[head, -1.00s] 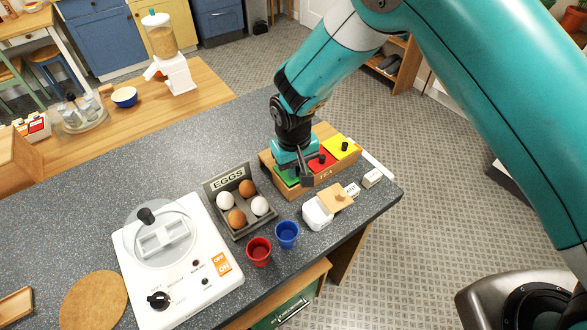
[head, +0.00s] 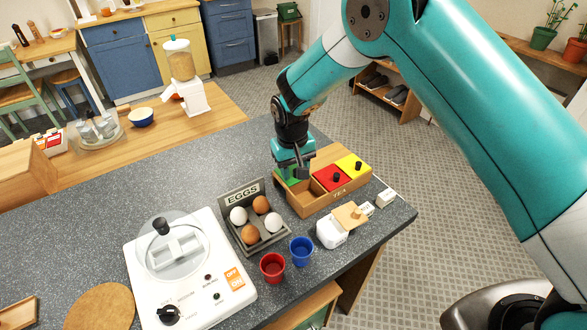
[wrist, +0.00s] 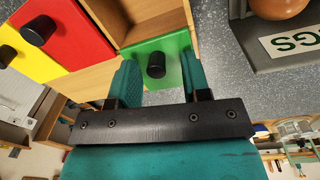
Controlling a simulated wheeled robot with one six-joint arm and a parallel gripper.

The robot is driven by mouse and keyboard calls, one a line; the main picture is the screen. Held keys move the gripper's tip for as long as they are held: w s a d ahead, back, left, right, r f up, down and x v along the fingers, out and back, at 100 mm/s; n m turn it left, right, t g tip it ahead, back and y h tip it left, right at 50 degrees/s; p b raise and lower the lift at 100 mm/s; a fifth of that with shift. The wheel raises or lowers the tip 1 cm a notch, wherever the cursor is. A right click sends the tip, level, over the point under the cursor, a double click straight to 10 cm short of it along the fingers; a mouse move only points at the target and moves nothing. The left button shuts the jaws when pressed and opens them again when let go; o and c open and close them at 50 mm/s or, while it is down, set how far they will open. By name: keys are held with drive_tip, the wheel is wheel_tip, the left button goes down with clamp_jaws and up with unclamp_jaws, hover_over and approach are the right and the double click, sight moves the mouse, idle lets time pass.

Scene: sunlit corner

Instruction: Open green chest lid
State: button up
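The wooden tea chest (head: 346,193) stands near the counter's right edge, with a red lid (head: 332,178), a yellow lid (head: 353,165) and a green lid. The green lid (wrist: 176,45) has a black knob (wrist: 156,65). It lies shifted toward the back of its compartment, whose bare wooden inside (wrist: 143,18) shows beside it. My gripper (wrist: 158,70) is over the green lid, its fingers on either side of the knob with gaps visible. In the head view my gripper (head: 293,168) hides most of the green lid (head: 283,174).
An egg tray (head: 262,243) with brown and white eggs is left of the chest. A red cup (head: 272,267), a blue cup (head: 301,251) and a white container (head: 331,234) with a wooden lid stand in front. A white hotplate (head: 190,290) is at front left.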

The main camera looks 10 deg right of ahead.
sight(292, 177)
wheel_tip(292, 177, up, 17)
drive_tip(key=b, duration=0.4)
drive_tip(key=shift+s+a+r, duration=0.15)
drive_tip(key=shift+a+r, duration=0.05)
drive_tip(key=shift+a, duration=0.25)
drive_tip(key=s+d+r+n+y, duration=0.1)
drive_tip(key=s+d, duration=0.1)
drive_tip(key=s, duration=0.8)
drive_tip(key=s+d+r+n+y, duration=0.1)
drive_tip(key=s+d+r+y, duration=0.1)
drive_tip(key=s, duration=0.8)
drive_tip(key=s+d+r+n+y, duration=0.1)
drive_tip(key=s+d+n, duration=0.1)
drive_tip(key=s, duration=0.8)
drive_tip(key=shift+s+d+r+y, duration=0.25)
drive_tip(key=shift+d+r+y, duration=0.05)
drive_tip(key=shift+d+y, duration=0.15)
